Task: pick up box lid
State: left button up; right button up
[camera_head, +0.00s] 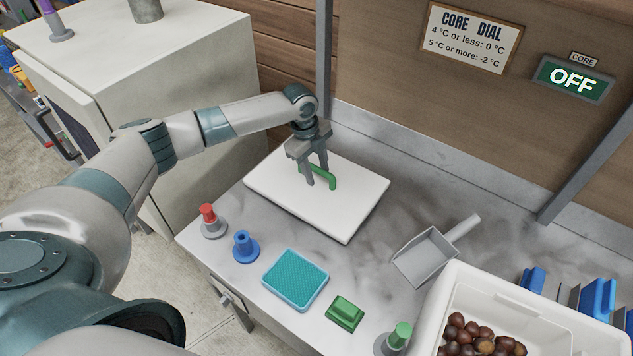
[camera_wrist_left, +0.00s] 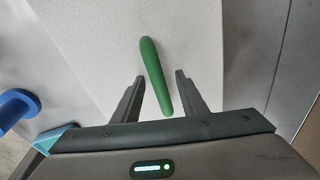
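The box lid (camera_head: 345,212) is a flat white slab lying on the grey worktop, with a green bar handle (camera_head: 326,176) on top. My left gripper (camera_head: 322,181) is at the handle, pointing down, with its fingers apart. In the left wrist view the green handle (camera_wrist_left: 154,70) runs lengthwise over the white lid (camera_wrist_left: 85,50), and its near end lies between the open fingertips of my gripper (camera_wrist_left: 159,80). A gap shows on both sides of the handle. My right gripper is not in view.
A white box (camera_head: 436,318) holding chestnuts (camera_head: 480,338) stands at the lower right. A grey scoop (camera_head: 428,256), a teal sponge-like pad (camera_head: 295,279), a green block (camera_head: 344,313), and red (camera_head: 208,214) and blue (camera_head: 242,243) pegs stand on the worktop. A wooden wall rises behind.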

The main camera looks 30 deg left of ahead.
pick_arm(q)
grip_shut()
jog(key=shift+r, duration=0.1)
jog(key=shift+r+b, duration=0.55)
notch_tip(320, 180, up, 2)
jog(key=shift+w+r+b, duration=0.1)
jog(key=shift+r+b, duration=0.1)
jog(key=shift+b, duration=0.5)
jog(key=d+r+b, duration=0.4)
jog(key=d+r, duration=0.3)
jog(key=d, duration=0.4)
jog(key=shift+s+d+r, duration=0.2)
jog(key=shift+s+d, duration=0.15)
jog(key=shift+s, duration=0.1)
